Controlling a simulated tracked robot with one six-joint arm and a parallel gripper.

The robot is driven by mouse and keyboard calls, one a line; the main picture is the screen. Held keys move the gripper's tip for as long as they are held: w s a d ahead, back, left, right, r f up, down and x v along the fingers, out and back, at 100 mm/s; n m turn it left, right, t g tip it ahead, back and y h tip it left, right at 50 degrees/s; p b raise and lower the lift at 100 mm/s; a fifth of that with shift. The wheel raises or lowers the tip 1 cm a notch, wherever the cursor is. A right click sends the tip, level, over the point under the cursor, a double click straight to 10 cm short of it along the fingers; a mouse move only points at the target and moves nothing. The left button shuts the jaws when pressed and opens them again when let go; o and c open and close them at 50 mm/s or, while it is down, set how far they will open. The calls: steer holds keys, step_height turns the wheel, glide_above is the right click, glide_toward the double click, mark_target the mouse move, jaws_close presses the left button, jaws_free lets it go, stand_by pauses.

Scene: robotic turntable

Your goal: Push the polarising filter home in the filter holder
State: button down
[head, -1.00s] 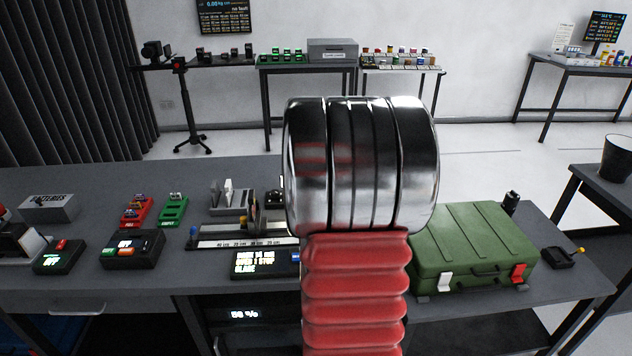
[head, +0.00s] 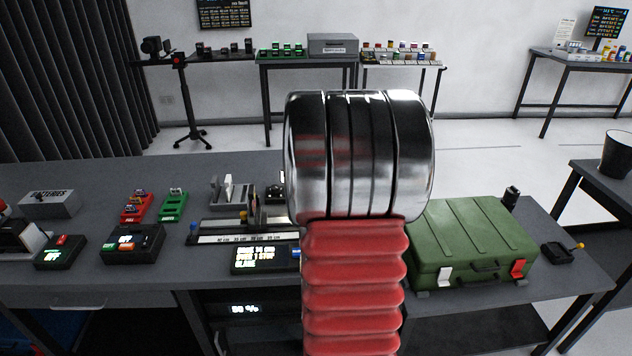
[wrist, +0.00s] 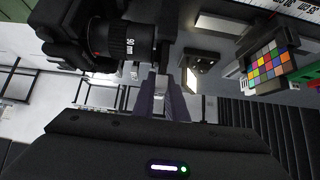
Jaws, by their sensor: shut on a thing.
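In the wrist view my gripper (wrist: 164,97) has its two fingers close together around a thin grey thing (wrist: 161,84), most of it hidden. It fits the polarising filter, but its shape is not clear. A black camera lens (wrist: 125,40) is just left of the fingertips. A small dark bracket with a pale face (wrist: 197,64) is to their right. I cannot make out the filter holder for sure. In the head view my own arm hides the gripper and part of a rail with a cm scale (head: 232,238). Small dark parts (head: 250,215) stand on the rail.
A grey rack with white plates (head: 229,190) stands behind the rail. A green case (head: 472,243) is at right. A control box (head: 133,243) and red and green trays (head: 174,205) are at left. A colour chart (wrist: 270,66) is at right in the wrist view.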

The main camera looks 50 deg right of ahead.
steer(key=shift+f, duration=1.45)
steer(key=c, duration=1.8)
jaws_free()
steer(key=shift+f, duration=0.1)
steer(key=shift+o, duration=0.6)
steer(key=shift+s, duration=0.1)
steer(key=shift+d, duration=0.1)
steer(key=shift+c, duration=0.2)
steer(key=shift+o, duration=0.2)
steer(key=v, duration=1.4)
steer(key=shift+w, duration=0.2)
steer(key=shift+f, duration=0.1)
